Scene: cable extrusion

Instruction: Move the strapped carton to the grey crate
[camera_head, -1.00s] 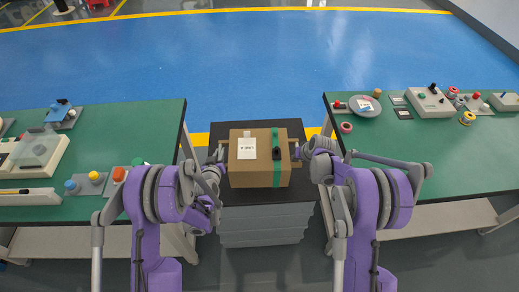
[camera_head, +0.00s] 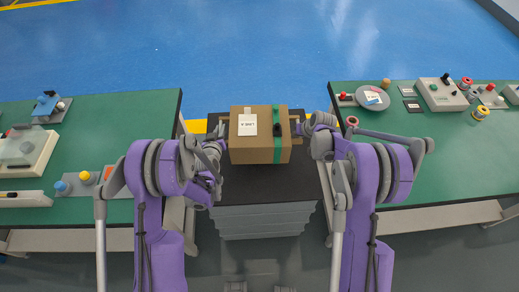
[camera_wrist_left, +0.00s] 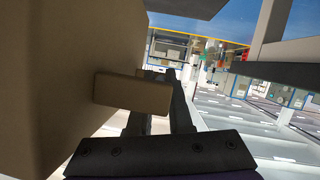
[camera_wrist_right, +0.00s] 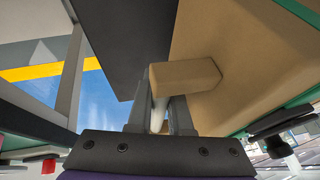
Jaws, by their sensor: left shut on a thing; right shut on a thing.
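The strapped carton (camera_head: 249,152) is a brown box with a white label on top and a green strap near its right side. It is upright in the head view, over a black-topped grey stack (camera_head: 262,222); whether it touches the top is unclear. My left gripper (camera_head: 217,133) is shut on the carton's left handle, a brown block in the left wrist view (camera_wrist_left: 132,92). My right gripper (camera_head: 303,128) is shut on the right handle, which shows in the right wrist view (camera_wrist_right: 183,77). I cannot tell whether the grey stack is the grey crate.
Green-topped tables stand left (camera_head: 95,149) and right (camera_head: 440,150), close to my arms. They carry small boxes, knobs, spools and a grey round plate (camera_head: 372,99). The blue floor (camera_head: 250,50) behind the stack is clear.

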